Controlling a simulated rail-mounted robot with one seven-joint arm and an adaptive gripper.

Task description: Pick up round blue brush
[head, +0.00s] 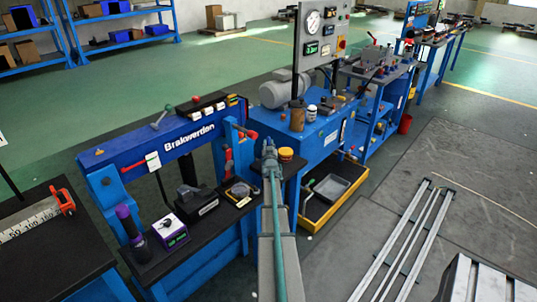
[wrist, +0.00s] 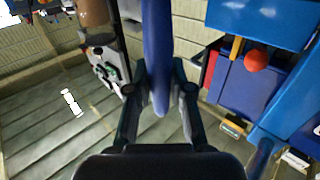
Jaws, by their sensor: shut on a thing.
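My gripper (wrist: 158,88) is closed around a long, rounded blue piece in the wrist view. I take this piece to be the round blue brush (wrist: 157,35). It runs from the top edge of the picture down between both fingers and narrows to a blunt end near the palm. Its far end is out of the picture, so no bristles show. In the head view, my gripper (head: 269,152) is beside the blue machine frame, at the far end of my arm. I cannot make out the brush there.
A blue "Brakwerdon" frame (head: 190,137) stands left of my gripper. A yellow-and-red round container (head: 286,154) is close on its right. A blue cabinet (head: 318,140) with a gauge panel is behind. Metal rails (head: 405,240) lie on the floor at right.

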